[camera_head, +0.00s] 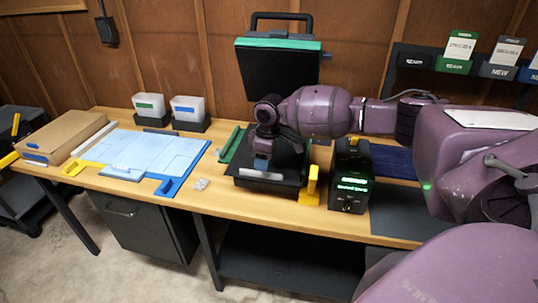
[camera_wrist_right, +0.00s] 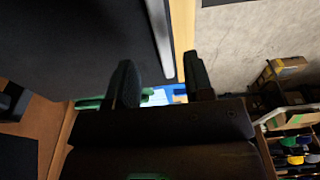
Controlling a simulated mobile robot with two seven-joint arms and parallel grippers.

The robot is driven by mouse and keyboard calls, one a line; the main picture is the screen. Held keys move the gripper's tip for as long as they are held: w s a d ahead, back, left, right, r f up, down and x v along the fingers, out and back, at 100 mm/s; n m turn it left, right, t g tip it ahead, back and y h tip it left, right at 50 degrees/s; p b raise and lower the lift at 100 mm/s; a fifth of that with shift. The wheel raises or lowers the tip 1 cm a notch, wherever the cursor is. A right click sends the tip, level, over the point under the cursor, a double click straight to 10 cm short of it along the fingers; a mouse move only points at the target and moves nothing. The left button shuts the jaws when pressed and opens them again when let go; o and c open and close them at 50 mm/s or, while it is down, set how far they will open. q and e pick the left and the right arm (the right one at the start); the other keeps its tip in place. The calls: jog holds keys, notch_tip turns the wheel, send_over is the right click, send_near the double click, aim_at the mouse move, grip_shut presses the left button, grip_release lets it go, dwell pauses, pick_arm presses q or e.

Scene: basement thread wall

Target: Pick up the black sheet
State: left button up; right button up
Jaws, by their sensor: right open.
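A flat black slab (camera_head: 284,160) lies on the low black base of a press on the table, with a silver strip (camera_head: 261,175) along its front edge; I cannot tell whether a separate black sheet lies on it. My right gripper (camera_head: 262,163) is low over the front of this slab, pointing down. In the right wrist view my right gripper (camera_wrist_right: 160,80) is open. A large dark surface (camera_wrist_right: 85,40) with a silver edge (camera_wrist_right: 160,38) fills the upper left there, and the edge runs between the two fingers. Contact cannot be told. My left gripper is not in view.
The raised press lid (camera_head: 280,70) stands behind my right arm. A black control box (camera_head: 350,175) and a yellow handle (camera_head: 311,186) stand close on the right. A light-blue mat (camera_head: 145,152) lies left, with two white bins (camera_head: 187,108) behind. A dark grey mat (camera_head: 402,226) lies right.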

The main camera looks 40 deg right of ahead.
jog(key=f, duration=0.4)
jog(key=shift+w+a+f, duration=0.2)
jog(key=shift+a+f, duration=0.1)
jog(key=shift+a, duration=0.05)
grip_shut()
